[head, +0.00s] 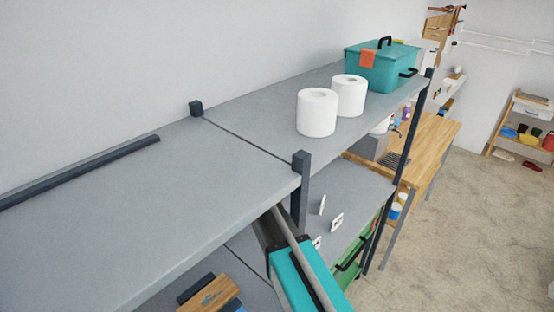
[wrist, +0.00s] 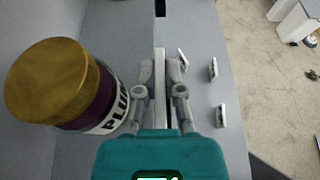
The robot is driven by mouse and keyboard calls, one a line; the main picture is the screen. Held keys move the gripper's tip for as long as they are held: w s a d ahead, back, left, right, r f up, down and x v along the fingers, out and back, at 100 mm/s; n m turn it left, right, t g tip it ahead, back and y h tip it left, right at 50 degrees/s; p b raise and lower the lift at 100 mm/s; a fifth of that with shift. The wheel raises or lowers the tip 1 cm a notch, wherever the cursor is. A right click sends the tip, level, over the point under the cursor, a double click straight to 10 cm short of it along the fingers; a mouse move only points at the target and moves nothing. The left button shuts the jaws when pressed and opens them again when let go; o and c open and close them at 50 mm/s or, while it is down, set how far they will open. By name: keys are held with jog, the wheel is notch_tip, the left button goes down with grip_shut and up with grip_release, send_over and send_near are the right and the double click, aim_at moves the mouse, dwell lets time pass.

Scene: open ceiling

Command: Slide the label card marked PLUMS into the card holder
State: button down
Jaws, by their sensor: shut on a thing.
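My gripper (wrist: 161,64) is shut on a thin pale card (wrist: 160,88) that shows nearly edge-on between its fingers in the wrist view. I cannot read any marking on it. A jar (wrist: 62,85) with a gold lid and a dark purple body stands close to the left of my gripper. Its white label shows the letters PLU, and the rest is cut off. Three small white upright pieces, (wrist: 183,58), (wrist: 213,69) and (wrist: 220,115), stand to the right; I cannot tell if one is the card holder. In the head view my fingers are hidden.
The grey upper shelf (head: 120,210) and its dark post (head: 300,185) stand close to my arm. Two white paper rolls (head: 316,113), (head: 349,95) and a teal box (head: 375,72) stand on that top level. Open floor (head: 460,240) lies at the right.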

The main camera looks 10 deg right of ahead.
jog(key=shift+f+b, duration=1.95)
dwell(0.6)
jog(key=c, duration=0.7)
grip_release()
jog(key=shift+a, duration=0.1)
